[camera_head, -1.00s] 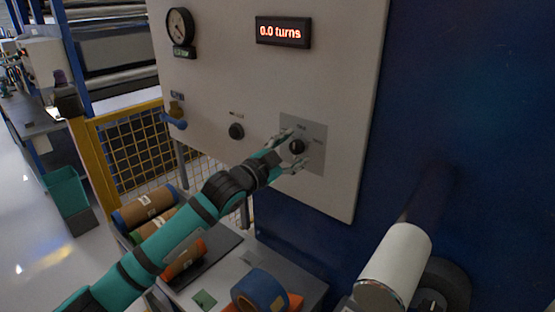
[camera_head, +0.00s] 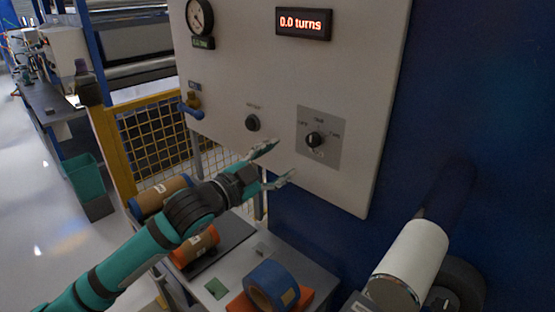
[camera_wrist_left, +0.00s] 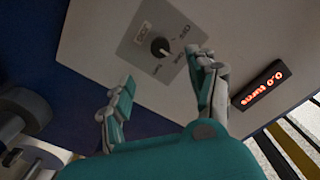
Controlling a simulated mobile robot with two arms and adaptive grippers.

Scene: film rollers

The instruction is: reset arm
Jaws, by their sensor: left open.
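My left gripper (camera_head: 270,165) is open and empty in front of the lower edge of the white control panel (camera_head: 235,75). It is apart from the panel's black rotary knob (camera_head: 314,139), which sits on a grey square plate (camera_head: 334,155) up and right of the fingers. In the left wrist view, the knob (camera_wrist_left: 160,46) and its plate show beyond the two spread fingers (camera_wrist_left: 163,88). My left arm comes in from the lower left. My right gripper is not in view.
The display (camera_head: 303,22) reads 0.0 turns. Below are a blue roll (camera_head: 270,286), an orange roll (camera_head: 196,247) and a grey table. A white roller (camera_head: 411,262) sticks out at right. A yellow fence stands left.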

